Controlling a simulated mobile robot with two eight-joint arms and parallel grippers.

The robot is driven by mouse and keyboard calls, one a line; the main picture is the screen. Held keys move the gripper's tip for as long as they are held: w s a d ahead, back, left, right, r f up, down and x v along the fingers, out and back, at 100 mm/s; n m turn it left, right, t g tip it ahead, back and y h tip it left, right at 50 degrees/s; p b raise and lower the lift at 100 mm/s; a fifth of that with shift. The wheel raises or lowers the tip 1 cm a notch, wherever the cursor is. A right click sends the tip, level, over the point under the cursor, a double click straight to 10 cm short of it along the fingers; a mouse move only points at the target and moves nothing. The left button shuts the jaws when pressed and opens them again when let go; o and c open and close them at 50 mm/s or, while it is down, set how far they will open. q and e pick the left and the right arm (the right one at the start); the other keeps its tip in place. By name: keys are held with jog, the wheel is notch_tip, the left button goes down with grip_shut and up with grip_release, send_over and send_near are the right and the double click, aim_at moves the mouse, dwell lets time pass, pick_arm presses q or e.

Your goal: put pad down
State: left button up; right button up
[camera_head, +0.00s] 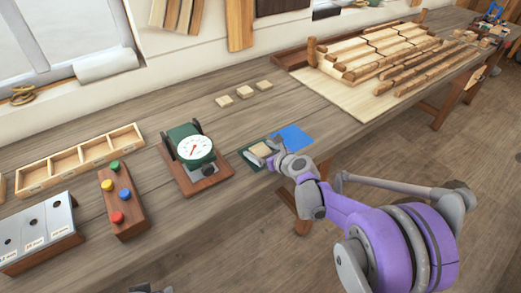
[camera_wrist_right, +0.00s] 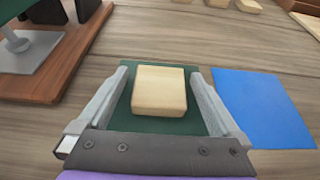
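A pale wooden pad (camera_wrist_right: 160,92) lies on a dark green mat (camera_wrist_right: 165,126) in the right wrist view. In the head view the pad (camera_head: 261,149) shows partly behind my right gripper (camera_head: 268,156). In the wrist view my right gripper (camera_wrist_right: 158,76) is open, with one finger on each side of the pad. Green mat shows between the pad and each finger, so the fingers appear clear of it. A small grey part at the bottom edge of the head view may be my left gripper (camera_head: 150,289); its fingers cannot be made out.
A blue mat (camera_head: 292,138) lies right beside the green one, bare. A dial gauge (camera_head: 194,148) on a wooden base stands to the left. Three similar pads (camera_head: 244,92) lie farther back. A button box (camera_head: 123,203) and an empty divided tray (camera_head: 82,158) stand farther left.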

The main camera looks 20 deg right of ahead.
jog(key=shift+r, duration=0.1)
jog(key=shift+s+r, duration=0.15)
jog(key=shift+r, duration=0.05)
jog(key=v, duration=1.1)
jog(key=shift+s+d+r, duration=0.1)
jog(key=shift+s+d, duration=0.05)
jog(key=shift+s, duration=0.2)
jog(key=s+a+f+n+g, duration=0.2)
jog(key=s+a+n, duration=0.1)
jog(key=s+n, duration=0.45)
jog(key=s+a+f+n+g, duration=0.1)
jog(key=s+a+n+g, duration=0.25)
jog(key=s+n, duration=0.4)
jog(key=s+d+f+n+g+h, duration=0.2)
jog(key=s+n, duration=0.9)
jog(key=n, duration=0.6)
notch_tip(320, 180, down, 2)
jog(key=d+h, duration=0.1)
jog(key=h, duration=0.1)
jog(key=shift+f+h, duration=0.15)
jog(key=shift+h, duration=0.15)
jog(key=shift+d, duration=0.1)
